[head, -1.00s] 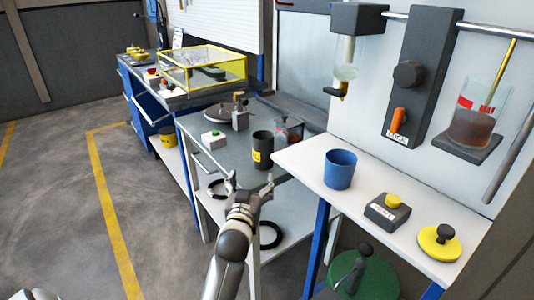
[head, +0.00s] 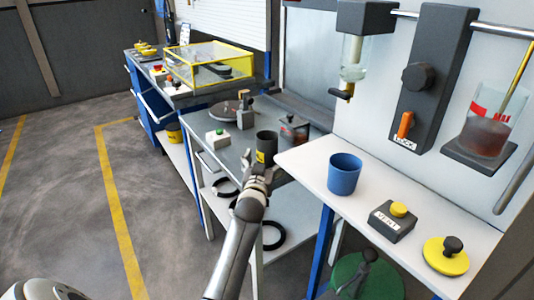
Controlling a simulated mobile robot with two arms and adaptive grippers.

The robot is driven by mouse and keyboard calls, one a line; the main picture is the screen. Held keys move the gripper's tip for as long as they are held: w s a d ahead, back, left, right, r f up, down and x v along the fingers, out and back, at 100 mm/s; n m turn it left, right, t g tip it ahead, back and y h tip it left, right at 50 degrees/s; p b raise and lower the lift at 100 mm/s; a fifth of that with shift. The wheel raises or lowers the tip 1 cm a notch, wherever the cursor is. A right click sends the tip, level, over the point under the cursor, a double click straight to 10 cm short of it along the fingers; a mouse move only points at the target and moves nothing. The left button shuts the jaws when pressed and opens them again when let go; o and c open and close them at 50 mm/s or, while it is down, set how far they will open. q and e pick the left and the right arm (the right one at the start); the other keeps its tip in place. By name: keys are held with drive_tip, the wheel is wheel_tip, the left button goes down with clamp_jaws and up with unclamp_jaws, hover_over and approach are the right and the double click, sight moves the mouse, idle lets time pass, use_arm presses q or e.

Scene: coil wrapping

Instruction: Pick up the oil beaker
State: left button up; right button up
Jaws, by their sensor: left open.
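A dark grey cup with a yellow label (head: 266,141) stands upright near the front edge of the grey bench; I take it to be the oil beaker, though its contents are hidden. My left gripper (head: 260,164) is open, with its fingers pointing at the cup. In the picture the fingertips overlap the cup's lower part, and I cannot tell whether they touch it. A clear beaker with dark liquid and a red MAX mark (head: 487,132) sits on a wall bracket at the right. My right gripper is not in view.
The white shelf (head: 310,167) with a blue cup (head: 345,173) is close on the right. The floor at left is clear.

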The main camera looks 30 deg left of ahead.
use_arm(q)
drive_tip(key=shift+x, duration=0.95)
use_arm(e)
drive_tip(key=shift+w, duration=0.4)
use_arm(q)
drive_tip(key=c, duration=1.3)
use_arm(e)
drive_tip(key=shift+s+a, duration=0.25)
use_arm(q)
drive_tip(key=shift+r, duration=0.1)
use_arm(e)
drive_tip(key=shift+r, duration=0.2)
